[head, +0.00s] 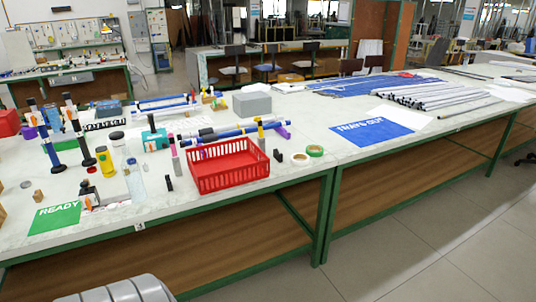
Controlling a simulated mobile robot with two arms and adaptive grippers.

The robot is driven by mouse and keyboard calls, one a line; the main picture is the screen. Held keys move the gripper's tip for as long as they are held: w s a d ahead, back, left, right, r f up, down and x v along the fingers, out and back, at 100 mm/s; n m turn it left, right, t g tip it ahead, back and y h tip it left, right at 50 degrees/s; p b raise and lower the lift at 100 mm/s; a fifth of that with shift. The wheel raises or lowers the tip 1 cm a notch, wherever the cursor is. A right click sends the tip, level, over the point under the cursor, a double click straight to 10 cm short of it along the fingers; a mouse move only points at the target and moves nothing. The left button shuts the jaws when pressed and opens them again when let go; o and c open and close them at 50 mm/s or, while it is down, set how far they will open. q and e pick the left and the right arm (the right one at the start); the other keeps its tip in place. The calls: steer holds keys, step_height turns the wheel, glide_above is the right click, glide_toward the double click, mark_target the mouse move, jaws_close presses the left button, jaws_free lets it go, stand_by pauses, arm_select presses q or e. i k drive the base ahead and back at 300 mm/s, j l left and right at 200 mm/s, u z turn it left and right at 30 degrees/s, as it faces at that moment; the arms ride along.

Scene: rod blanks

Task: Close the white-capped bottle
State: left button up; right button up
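Neither of my grippers is in view.
A red basket (229,166) stands right of the bottles. A green READY mat (54,217) lies at front left. Tape rolls (315,150), a blue mat (371,132) and rods (430,97) lie farther right. Black upright stands (83,144) are behind left. Some front table surface is clear.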

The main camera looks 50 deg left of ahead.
mark_target(130, 166)
steer(key=u, duration=2.55)
steer(key=i+j, duration=0.05)
